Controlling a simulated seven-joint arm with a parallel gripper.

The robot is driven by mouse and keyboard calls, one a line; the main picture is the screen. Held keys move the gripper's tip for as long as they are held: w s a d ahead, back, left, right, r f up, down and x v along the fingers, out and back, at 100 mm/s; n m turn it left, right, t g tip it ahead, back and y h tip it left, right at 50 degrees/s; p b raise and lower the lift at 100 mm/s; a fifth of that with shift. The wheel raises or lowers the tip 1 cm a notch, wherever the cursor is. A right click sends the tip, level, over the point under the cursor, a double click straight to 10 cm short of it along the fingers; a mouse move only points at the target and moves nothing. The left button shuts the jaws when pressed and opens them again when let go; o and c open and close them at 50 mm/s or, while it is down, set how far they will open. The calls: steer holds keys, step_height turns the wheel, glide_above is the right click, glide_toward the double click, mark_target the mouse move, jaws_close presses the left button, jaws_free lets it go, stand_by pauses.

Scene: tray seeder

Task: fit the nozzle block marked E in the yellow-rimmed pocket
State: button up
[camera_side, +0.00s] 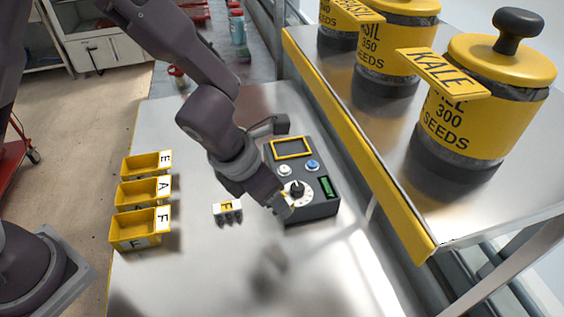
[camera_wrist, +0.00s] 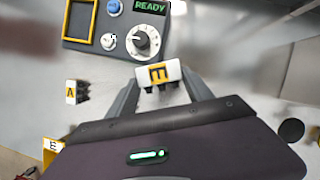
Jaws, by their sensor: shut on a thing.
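The nozzle block marked E (camera_wrist: 158,74), white with a yellow label, is held between the fingertips of my gripper (camera_wrist: 157,84) in the wrist view. In the side view my gripper (camera_side: 280,204) is by the lower left edge of the dark control box (camera_side: 315,208); the block cannot be made out there. The yellow-rimmed pocket (camera_side: 291,147) is at the far end of that box and looks empty. It also shows in the wrist view (camera_wrist: 65,18), up and left of the held block, which is apart from it.
Yellow bins (camera_side: 135,243) line the left. A knob (camera_wrist: 143,42) rises from the box. A shelf edge (camera_side: 360,150) runs at right.

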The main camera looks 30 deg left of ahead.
steer(key=w+a+r+n+y, duration=0.2)
steer(key=w+a+r+n, duration=0.1)
steer(key=w+n, duration=0.55)
steer(key=w+a+r+n+y, duration=0.3)
steer(key=w+a+n, duration=0.15)
steer(key=w, duration=0.65)
steer(key=shift+g, duration=0.4)
steer(key=f, duration=0.6)
steer(key=d+f, duration=0.1)
steer(key=f, duration=0.3)
steer(key=shift+w+f, duration=0.1)
steer(key=shift+w, duration=0.1)
steer(key=o, duration=1.6)
steer(key=shift+f, duration=0.15)
steer(key=v, duration=1.2)
steer(key=shift+w+r, duration=0.1)
steer(key=shift+r, duration=0.1)
